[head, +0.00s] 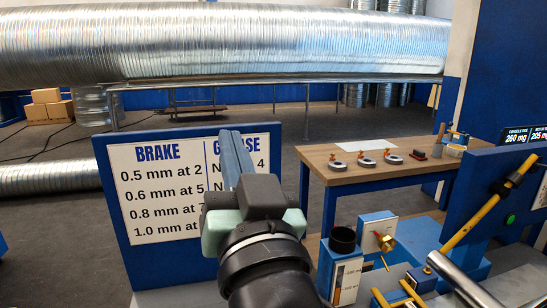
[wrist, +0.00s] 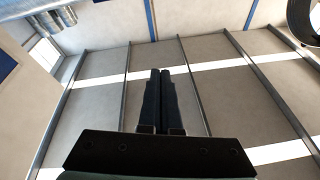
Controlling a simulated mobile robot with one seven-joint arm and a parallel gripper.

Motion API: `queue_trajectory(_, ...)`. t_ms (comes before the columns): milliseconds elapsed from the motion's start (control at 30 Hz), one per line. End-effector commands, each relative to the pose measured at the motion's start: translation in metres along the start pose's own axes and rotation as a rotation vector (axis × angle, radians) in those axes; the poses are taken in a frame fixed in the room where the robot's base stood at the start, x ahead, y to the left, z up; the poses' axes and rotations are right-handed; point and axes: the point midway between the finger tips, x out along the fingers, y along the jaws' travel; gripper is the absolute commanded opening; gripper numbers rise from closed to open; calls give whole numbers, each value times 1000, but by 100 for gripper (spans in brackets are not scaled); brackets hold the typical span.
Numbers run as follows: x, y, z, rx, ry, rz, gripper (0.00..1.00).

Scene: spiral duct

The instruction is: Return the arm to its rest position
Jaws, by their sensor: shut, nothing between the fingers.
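My gripper (head: 236,160) is raised in front of the brake and grease sign in the head view, with its fingers pointing up and away. In the wrist view my gripper (wrist: 160,75) has its two dark fingers side by side and touching, with nothing between them. Behind the fingers, the wrist view shows a pale panelled surface with dark ribs and white bright strips. My arm and gripper hide part of the sign's text.
The blue-framed sign (head: 150,190) stands close behind my gripper. A wooden-topped bench (head: 430,172) with several round parts is at the right. A blue fixture (head: 378,232) with a black cup is at lower right. A large spiral duct (head: 220,42) lies across the back.

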Motion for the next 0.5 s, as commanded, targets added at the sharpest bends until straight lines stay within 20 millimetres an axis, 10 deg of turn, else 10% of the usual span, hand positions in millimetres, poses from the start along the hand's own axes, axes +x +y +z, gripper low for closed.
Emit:
queue_trajectory(233,-67,-25,-165,-373,511,194,0)
queue_trajectory(500,-32,-40,-248,-372,497,198,0)
